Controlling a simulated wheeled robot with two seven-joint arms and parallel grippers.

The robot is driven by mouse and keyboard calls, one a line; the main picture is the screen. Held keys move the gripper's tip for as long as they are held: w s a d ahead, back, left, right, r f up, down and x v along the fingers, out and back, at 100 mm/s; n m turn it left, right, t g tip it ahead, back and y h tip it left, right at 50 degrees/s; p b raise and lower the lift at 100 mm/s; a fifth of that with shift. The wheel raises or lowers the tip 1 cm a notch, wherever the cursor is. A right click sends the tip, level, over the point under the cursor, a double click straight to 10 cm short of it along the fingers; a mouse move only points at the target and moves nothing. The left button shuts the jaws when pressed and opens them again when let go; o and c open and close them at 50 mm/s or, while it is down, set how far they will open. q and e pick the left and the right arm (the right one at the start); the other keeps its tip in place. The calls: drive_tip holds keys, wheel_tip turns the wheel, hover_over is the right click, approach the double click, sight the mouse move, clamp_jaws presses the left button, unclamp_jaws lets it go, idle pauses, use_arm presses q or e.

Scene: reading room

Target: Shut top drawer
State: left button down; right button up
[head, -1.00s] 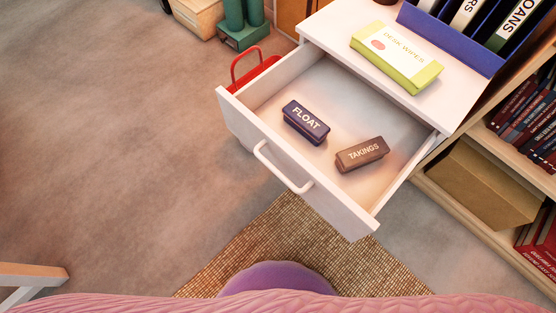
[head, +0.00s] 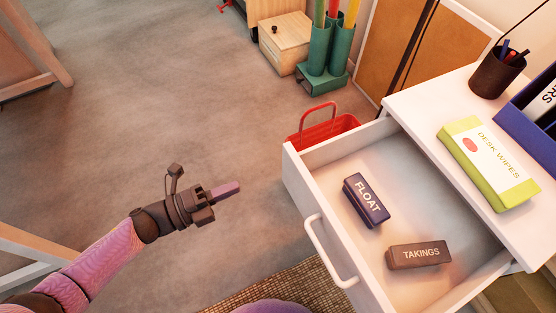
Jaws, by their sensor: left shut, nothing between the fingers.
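The top drawer (head: 310,196) of a white cabinet stands pulled well out in the head view, at the right. Its white bar handle (head: 325,255) is on the front panel, facing my side. Inside lie a dark blue box marked FLOAT (head: 366,200) and a brown box marked TAKINGS (head: 418,254). My left gripper (head: 232,189) is shut and empty, over the floor to the left of the drawer front and apart from it. My right gripper is not in view.
The white cabinet top (head: 430,104) carries green desk wipes (head: 488,163), a pen cup (head: 497,72) and a blue file holder (head: 540,110). A red basket (head: 325,130) stands beside the drawer. Behind are a wooden box (head: 284,42) and green tubes (head: 328,50). The floor at left is open.

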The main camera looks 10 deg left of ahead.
sight(294, 163)
use_arm(q)
drive_tip(key=b+x, duration=0.1)
drive_tip(key=x, duration=0.2)
drive_tip(key=b+x, duration=0.1)
drive_tip(key=x, duration=0.3)
drive_tip(key=b+x, duration=0.1)
drive_tip(key=x, duration=0.2)
drive_tip(key=shift+d+f, duration=0.2)
drive_tip(key=shift+f, duration=0.05)
drive_tip(key=shift+w+d+r, duration=0.1)
drive_tip(key=shift+w+d, duration=0.3)
drive_tip(key=shift+d, duration=0.05)
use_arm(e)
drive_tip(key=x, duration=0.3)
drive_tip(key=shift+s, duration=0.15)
use_arm(q)
drive_tip(key=shift+d+r, duration=0.1)
